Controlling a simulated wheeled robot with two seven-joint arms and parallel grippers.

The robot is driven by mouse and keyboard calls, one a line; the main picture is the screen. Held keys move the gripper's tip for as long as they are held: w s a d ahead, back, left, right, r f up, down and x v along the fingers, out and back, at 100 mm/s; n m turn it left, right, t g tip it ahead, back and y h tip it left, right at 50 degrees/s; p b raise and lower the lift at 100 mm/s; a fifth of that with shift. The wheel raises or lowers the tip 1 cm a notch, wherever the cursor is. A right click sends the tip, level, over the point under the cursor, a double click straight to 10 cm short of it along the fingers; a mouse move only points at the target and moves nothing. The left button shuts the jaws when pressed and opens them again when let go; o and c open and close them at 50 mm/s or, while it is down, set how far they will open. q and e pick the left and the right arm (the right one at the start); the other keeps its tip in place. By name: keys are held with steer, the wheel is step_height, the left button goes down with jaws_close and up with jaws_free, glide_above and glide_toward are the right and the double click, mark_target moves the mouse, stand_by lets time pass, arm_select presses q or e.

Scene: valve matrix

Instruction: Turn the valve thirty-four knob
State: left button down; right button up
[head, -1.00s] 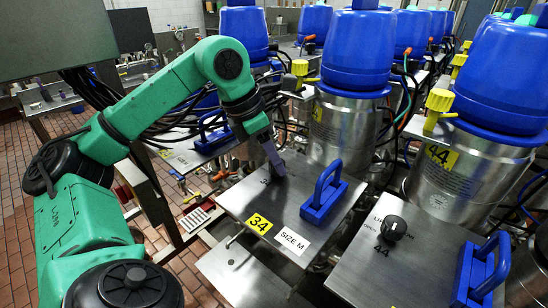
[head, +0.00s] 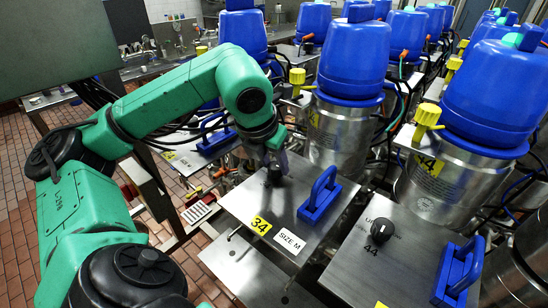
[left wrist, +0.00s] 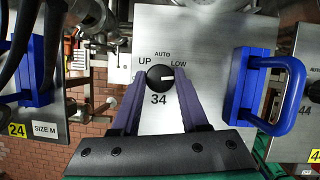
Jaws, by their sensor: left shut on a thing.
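The valve thirty-four knob (left wrist: 160,77) is black and round, on a steel panel (left wrist: 195,45) marked UP, AUTO and LOW with 34 below it. Its white pointer mark lies nearly level and points right, just under LOW. My left gripper (left wrist: 159,80) is shut on the knob, with one purple finger on each side of it. In the head view the left gripper (head: 273,170) reaches down to the panel by the yellow 34 label (head: 259,225) and largely hides the knob. My right gripper is not in view.
A blue handle (head: 320,194) stands on the panel right of the knob. The valve forty-four knob (head: 381,229) and another blue handle (head: 458,272) are on the panel to the right. Blue-topped steel canisters (head: 350,60) stand behind. Cables hang behind my left arm.

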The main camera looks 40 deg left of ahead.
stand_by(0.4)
arm_select(q)
steer(key=shift+c, duration=2.1)
jaws_free()
steer(key=p+v, duration=0.5)
steer(key=v, duration=0.9)
steer(key=shift+r+p, duration=0.3)
